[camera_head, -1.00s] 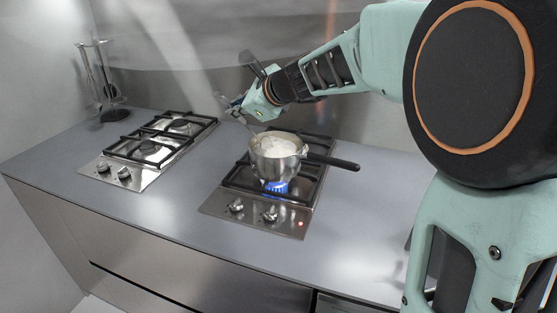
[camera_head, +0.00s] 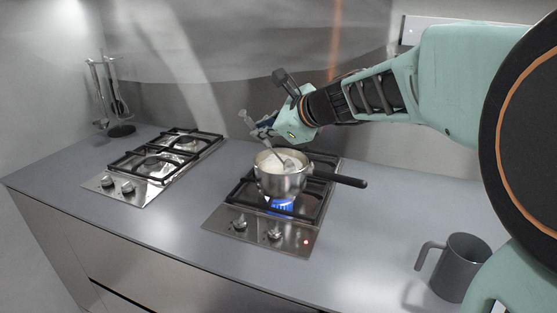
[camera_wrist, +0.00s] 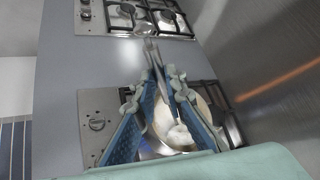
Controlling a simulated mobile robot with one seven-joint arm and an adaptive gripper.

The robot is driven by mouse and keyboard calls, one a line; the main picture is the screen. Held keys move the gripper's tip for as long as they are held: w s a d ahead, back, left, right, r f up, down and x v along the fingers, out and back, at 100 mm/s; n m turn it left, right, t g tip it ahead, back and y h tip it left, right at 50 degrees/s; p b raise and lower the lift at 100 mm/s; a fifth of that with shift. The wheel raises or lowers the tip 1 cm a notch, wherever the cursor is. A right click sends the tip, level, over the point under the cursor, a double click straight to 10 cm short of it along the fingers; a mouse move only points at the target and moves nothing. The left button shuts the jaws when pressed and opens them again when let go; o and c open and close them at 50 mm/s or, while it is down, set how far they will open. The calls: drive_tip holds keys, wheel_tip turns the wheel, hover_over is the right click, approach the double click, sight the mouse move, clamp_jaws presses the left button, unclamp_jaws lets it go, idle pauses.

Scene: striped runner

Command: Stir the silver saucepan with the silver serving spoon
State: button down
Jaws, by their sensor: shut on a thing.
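The silver saucepan (camera_head: 281,182) stands on the right hob over a lit blue flame, its black handle pointing right. It holds a pale, creamy content (camera_head: 284,161). My gripper (camera_head: 264,126) is above the pan's back left rim and is shut on the silver serving spoon (camera_head: 244,117). The spoon slants, with one end up to the left and the other reaching down into the pan. In the wrist view the spoon (camera_wrist: 152,52) runs between the blue fingers of my gripper (camera_wrist: 160,84), with the saucepan (camera_wrist: 212,118) behind them. The spoon's lower tip is hidden in the content.
A second hob (camera_head: 157,166), unlit, is at the left. A utensil stand (camera_head: 121,129) is at the back left corner. A grey mug (camera_head: 462,268) stands at the front right. The counter between the hobs is clear.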

idle(0.3)
drive_tip(key=s+a+r+p, duration=0.4)
drive_tip(key=a+r+p, duration=0.1)
drive_tip(key=r+p, duration=0.4)
drive_tip(key=shift+s+a+r+p, duration=0.15)
drive_tip(key=shift+a+r+p, duration=0.15)
drive_tip(key=shift+r, duration=0.4)
wheel_tip(320, 180, up, 4)
drive_tip(key=p, duration=0.3)
drive_tip(key=shift+p, duration=0.4)
idle(0.4)
